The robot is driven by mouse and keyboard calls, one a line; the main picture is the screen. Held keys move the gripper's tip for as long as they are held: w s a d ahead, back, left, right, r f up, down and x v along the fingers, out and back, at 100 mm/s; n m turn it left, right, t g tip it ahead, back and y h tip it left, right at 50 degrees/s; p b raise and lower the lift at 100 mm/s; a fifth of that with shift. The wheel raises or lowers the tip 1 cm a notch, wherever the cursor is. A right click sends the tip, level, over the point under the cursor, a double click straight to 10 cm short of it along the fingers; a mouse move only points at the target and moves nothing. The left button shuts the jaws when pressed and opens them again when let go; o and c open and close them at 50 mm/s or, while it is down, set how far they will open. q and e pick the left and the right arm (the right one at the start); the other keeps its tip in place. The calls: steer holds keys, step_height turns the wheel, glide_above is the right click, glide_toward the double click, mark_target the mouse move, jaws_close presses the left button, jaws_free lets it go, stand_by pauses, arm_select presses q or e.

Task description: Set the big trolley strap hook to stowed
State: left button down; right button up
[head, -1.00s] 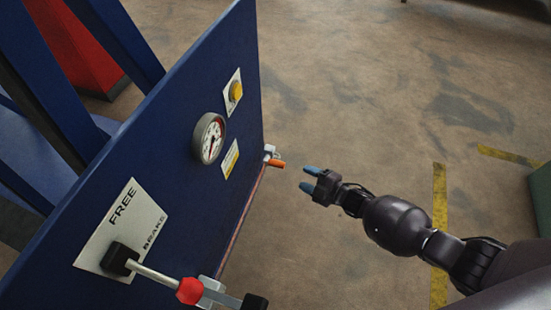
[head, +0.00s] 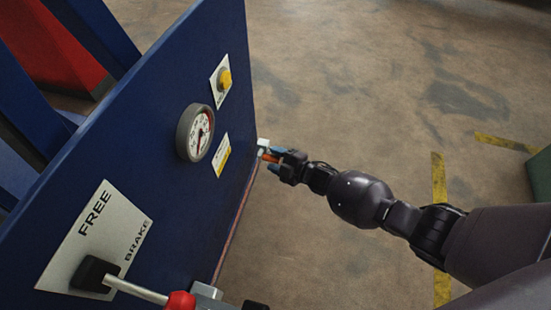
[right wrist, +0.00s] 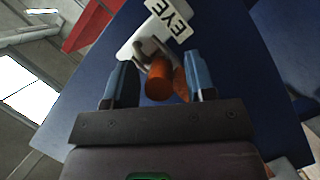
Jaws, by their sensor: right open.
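The strap hook's orange handle (head: 270,157) sticks out from a pale bracket (head: 262,145) at the far lower edge of the blue panel. In the right wrist view the orange end (right wrist: 158,82) lies between the fingers, with a grey hook and a white plate (right wrist: 146,42) behind it. My right gripper (head: 274,160) is open around the orange handle; its blue fingers (right wrist: 158,82) stand on both sides with gaps. The strap itself cannot be made out. My left gripper is not in view.
The blue panel (head: 150,135) carries a round gauge (head: 195,133), a yellow button (head: 224,79) and a FREE/BRAKE plate (head: 75,240) with a red-knobbed lever (head: 180,300). A green object (head: 541,175) stands at the right. The floor between is clear.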

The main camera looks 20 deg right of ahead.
steer(key=shift+c, duration=0.5)
jaws_close()
steer(key=shift+s+a, duration=0.1)
